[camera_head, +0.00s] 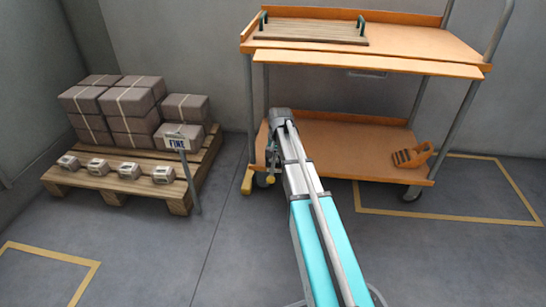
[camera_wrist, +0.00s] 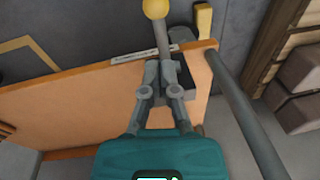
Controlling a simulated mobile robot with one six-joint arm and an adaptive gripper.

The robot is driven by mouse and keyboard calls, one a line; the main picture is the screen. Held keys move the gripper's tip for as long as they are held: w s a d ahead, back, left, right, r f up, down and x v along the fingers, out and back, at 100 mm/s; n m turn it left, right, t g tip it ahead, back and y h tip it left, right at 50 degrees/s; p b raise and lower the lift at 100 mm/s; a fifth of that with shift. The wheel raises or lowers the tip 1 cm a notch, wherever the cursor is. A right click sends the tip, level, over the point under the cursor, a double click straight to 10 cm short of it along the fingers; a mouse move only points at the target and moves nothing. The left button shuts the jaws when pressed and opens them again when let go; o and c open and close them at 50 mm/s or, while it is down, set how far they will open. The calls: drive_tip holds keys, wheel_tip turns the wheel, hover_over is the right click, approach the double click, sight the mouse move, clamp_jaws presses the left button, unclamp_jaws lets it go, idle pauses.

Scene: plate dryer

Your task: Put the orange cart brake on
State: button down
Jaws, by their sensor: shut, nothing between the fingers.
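The orange cart (camera_head: 385,160) stands against the wall; its lower shelf edge also shows in the wrist view (camera_wrist: 90,105). The brake lever (camera_wrist: 160,35) is a grey rod with a yellow ball knob, by the shelf's edge at the top of the wrist view. Its knob (camera_head: 270,180) shows just left of my arm in the head view. My gripper (camera_wrist: 160,68) is shut and empty over the shelf's edge, its fingertips just below the rod in the picture. I cannot tell whether they touch it.
A yellow piece (camera_head: 247,181) sits at the cart's left front corner. A grey post (camera_wrist: 245,110) rises beside my gripper. A wooden pallet (camera_head: 120,183) with boxes stands left, with a sign (camera_head: 178,143) at its corner. An orange rack (camera_head: 412,155) lies on the lower shelf. Front floor is clear.

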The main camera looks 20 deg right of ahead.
drive_tip(key=s+a+r+p, duration=0.1)
drive_tip(key=s+r+p, duration=0.5)
drive_tip(key=r+p, duration=0.2)
drive_tip(key=shift+a+r, duration=0.25)
drive_tip(key=shift+a, duration=0.1)
idle(0.6)
drive_tip(key=s+a+r+n+g+p, duration=0.1)
drive_tip(key=s+a+r+n+p, duration=0.2)
drive_tip(key=s+a+r+p, duration=0.5)
drive_tip(key=s+a+r+n+p, duration=0.2)
drive_tip(key=s+r+n+p, duration=0.15)
drive_tip(key=s, duration=0.75)
wheel_tip(320, 180, up, 36)
drive_tip(key=p, duration=3.6)
drive_tip(key=shift+r+h, duration=0.15)
drive_tip(key=shift+h, duration=0.25)
